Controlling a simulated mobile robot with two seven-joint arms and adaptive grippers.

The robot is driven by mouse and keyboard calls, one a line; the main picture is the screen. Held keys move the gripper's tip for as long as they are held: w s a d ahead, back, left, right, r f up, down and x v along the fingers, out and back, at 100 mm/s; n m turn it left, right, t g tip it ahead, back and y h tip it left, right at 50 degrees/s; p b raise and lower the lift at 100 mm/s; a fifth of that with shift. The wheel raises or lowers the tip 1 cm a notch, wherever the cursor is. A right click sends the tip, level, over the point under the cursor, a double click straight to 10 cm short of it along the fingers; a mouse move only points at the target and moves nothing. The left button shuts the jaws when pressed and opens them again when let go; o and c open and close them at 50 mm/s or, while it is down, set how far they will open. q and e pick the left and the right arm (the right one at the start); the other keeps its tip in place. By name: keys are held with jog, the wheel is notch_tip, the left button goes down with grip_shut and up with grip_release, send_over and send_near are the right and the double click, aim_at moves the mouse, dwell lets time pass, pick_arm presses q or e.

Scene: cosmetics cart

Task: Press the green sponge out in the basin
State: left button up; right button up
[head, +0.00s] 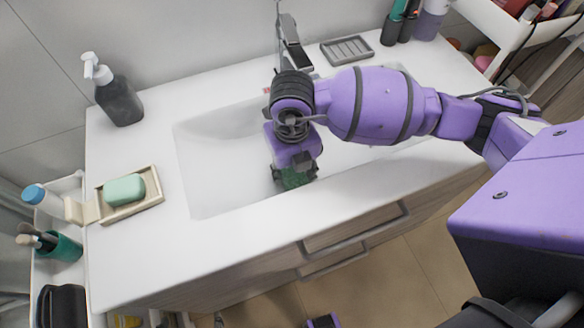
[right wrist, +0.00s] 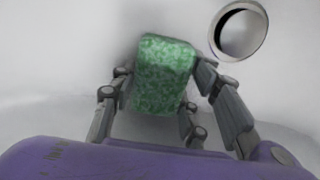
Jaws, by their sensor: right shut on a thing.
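The green speckled sponge (head: 297,180) is in the basin (head: 205,165), under my right gripper (head: 292,170). In the right wrist view the sponge (right wrist: 163,75) sits between the fingers of my right gripper (right wrist: 165,85), which is shut on it. The gripper reaches down into the white basin, near its front wall in the head view. Whether the sponge touches the basin floor is hard to tell. The round metal drain (right wrist: 239,29) shows beyond the sponge at the upper right of the wrist view.
A faucet (head: 292,45) stands behind the basin. A dark pump bottle (head: 118,98) stands at the back left. A pale green soap bar (head: 125,189) lies in a beige dish (head: 150,201) left of the basin. A grey soap dish (head: 347,50) lies at the back.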

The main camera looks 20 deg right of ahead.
pick_arm(q)
jog(key=shift+w+r, duration=0.3)
jog(key=shift+w, duration=0.1)
pick_arm(e)
jog(key=shift+f, duration=0.1)
dwell(0.5)
pick_arm(q)
jog(key=shift+s+r+p, duration=0.1)
jog(key=shift+s+p, duration=0.1)
jog(key=shift+p, duration=0.1)
dwell(0.5)
jog(key=shift+w+r, duration=0.25)
jog(key=shift+w, duration=0.15)
dwell(0.4)
jog(key=shift+s+r, duration=0.15)
pick_arm(e)
jog(key=shift+s, duration=0.1)
dwell(0.6)
pick_arm(q)
jog(key=shift+w+r+p, duration=0.3)
jog(key=shift+w+p, duration=0.1)
jog(key=shift+w, duration=0.05)
dwell(0.6)
jog(key=shift+s+f, duration=0.1)
jog(key=shift+s, duration=0.2)
